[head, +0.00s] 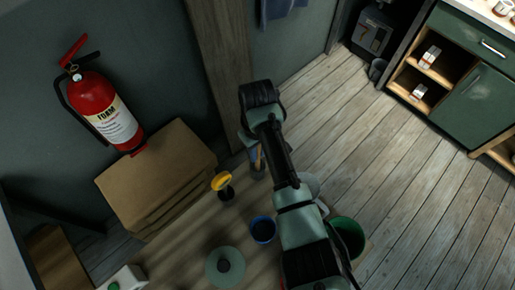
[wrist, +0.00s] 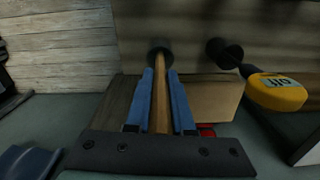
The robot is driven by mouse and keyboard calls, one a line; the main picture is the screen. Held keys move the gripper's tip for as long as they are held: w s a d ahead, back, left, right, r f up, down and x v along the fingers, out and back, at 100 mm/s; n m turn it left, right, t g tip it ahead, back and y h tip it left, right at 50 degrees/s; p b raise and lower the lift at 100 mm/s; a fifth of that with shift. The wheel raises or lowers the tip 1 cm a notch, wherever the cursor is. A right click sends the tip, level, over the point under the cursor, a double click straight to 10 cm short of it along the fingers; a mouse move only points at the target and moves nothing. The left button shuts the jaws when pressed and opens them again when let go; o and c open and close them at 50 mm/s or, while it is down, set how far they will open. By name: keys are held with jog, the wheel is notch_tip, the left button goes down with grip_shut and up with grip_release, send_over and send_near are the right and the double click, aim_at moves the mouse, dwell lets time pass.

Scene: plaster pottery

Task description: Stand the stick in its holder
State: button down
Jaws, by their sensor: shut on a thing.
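My gripper (wrist: 161,74) is shut on a thin wooden stick (wrist: 161,105), held between its two blue fingers. In the head view the stick (head: 259,158) shows as a small tan sliver beside my arm, and the rest is hidden. In the wrist view the far end of the stick meets a dark round holder (wrist: 158,45). I cannot tell whether the tip is inside it or just above it. A second dark holder (wrist: 222,48) is beside it, with a yellow-headed tool (wrist: 277,92) standing in it; the tool (head: 221,181) also shows in the head view.
The wooden table (head: 185,248) also bears a blue cup (head: 263,229), a pale green round dish (head: 225,266) and a green bucket (head: 349,236), partly behind my arm. Cardboard (head: 155,180) and a red fire extinguisher (head: 97,105) are at the left. The plank floor is clear at the right.

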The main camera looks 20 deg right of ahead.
jog(key=c, duration=0.7)
grip_release()
jog(key=shift+r, duration=0.1)
notch_tip(320, 180, up, 12)
jog(key=shift+f+p, duration=0.25)
jog(key=shift+p, duration=0.2)
jog(key=shift+r+p, duration=0.6)
jog(key=shift+r, duration=0.05)
jog(key=shift+f, duration=0.1)
